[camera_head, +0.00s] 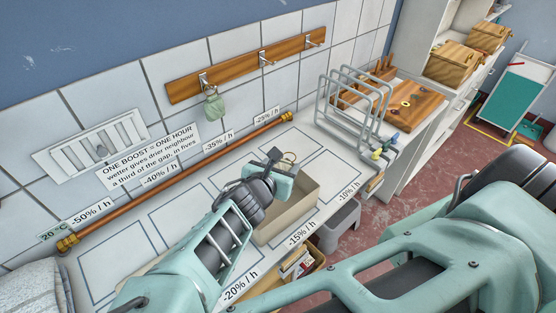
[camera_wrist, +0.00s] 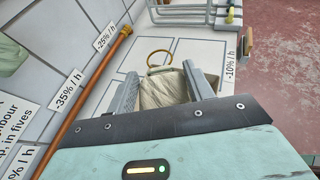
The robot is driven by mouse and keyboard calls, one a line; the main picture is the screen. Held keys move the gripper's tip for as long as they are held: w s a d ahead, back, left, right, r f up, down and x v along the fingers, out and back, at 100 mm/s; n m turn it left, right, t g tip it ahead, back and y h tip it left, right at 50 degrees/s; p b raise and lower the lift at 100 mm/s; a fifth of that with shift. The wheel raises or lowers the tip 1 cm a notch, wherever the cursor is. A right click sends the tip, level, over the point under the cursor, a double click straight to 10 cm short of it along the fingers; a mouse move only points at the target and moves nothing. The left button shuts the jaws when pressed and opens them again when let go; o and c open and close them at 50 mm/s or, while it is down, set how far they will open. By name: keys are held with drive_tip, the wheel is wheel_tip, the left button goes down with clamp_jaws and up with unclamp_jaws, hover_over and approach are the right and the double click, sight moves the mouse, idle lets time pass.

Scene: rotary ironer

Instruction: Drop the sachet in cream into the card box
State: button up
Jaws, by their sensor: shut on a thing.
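The sachet in cream (camera_wrist: 165,90) is pinched between the two fingers of my gripper (camera_wrist: 166,78) in the wrist view, with its ring (camera_wrist: 159,58) standing out beyond the fingertips. In the head view my gripper (camera_head: 283,162) is above the far side of the card box (camera_head: 292,219), and most of the sachet is hidden behind it. The box is open-topped and beige and stands on the white worktop. My arm covers its left part.
A green sachet (camera_head: 213,105) hangs from the wooden hook rail (camera_head: 245,68). A copper pipe (camera_head: 190,182) runs along the wall. A wire rack (camera_head: 355,103) and a wooden board (camera_head: 410,105) are to the right. A grey bin (camera_head: 338,225) stands below the worktop edge.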

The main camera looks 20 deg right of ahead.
wheel_tip(320, 180, down, 6)
drive_tip(key=b, duration=0.5)
drive_tip(key=shift+r, duration=0.2)
drive_tip(key=o, duration=1.1)
drive_tip(key=shift+r, duration=0.1)
